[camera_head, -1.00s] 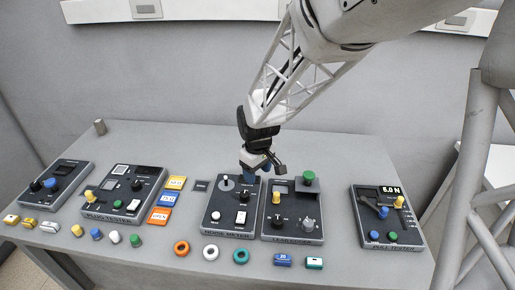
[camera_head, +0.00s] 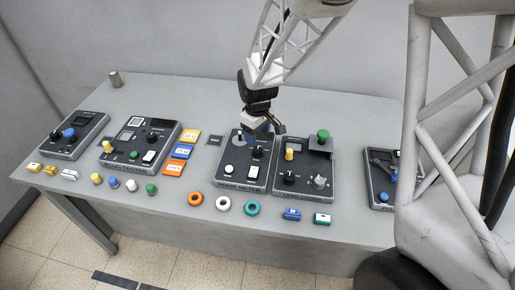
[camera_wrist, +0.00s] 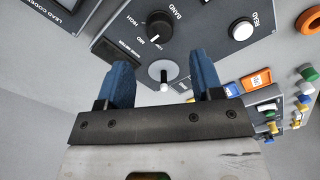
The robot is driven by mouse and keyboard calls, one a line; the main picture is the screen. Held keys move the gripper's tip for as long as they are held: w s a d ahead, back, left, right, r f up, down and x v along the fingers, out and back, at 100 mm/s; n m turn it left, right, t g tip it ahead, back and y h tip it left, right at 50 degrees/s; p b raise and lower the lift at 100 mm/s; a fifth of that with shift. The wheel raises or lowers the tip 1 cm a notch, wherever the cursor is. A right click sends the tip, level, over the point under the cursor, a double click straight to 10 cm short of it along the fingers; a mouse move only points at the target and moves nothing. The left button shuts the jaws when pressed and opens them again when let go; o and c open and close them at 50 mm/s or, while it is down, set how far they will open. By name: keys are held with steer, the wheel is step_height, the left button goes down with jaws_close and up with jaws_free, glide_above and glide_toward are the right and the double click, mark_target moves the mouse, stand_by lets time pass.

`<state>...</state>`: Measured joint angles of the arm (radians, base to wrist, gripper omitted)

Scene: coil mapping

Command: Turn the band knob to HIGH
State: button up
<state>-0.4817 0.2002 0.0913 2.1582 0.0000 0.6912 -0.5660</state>
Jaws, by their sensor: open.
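The noise meter (camera_head: 236,184) is a dark panel in the middle of the table. Its band knob (camera_head: 257,152) is black and round; in the wrist view the knob (camera_wrist: 158,26) stands beyond my fingertips, beside the BAND, MID and HIGH labels. A white mark shows on its near side; I cannot tell exactly which label it points at. My gripper (camera_head: 262,133) is over the meter's far end, open and empty. Its blue fingers (camera_wrist: 164,80) stand either side of a white-tipped lever (camera_wrist: 164,84) on a pale disc, apart from the knob.
The white READ button (camera_wrist: 242,30) is on the same panel. Colored rings, including an orange one (camera_head: 195,199), lie in front. The table behind the panels is mostly clear.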

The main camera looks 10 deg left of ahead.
mark_target(257, 149)
steer(key=shift+f, duration=3.65)
steer(key=c, duration=0.9)
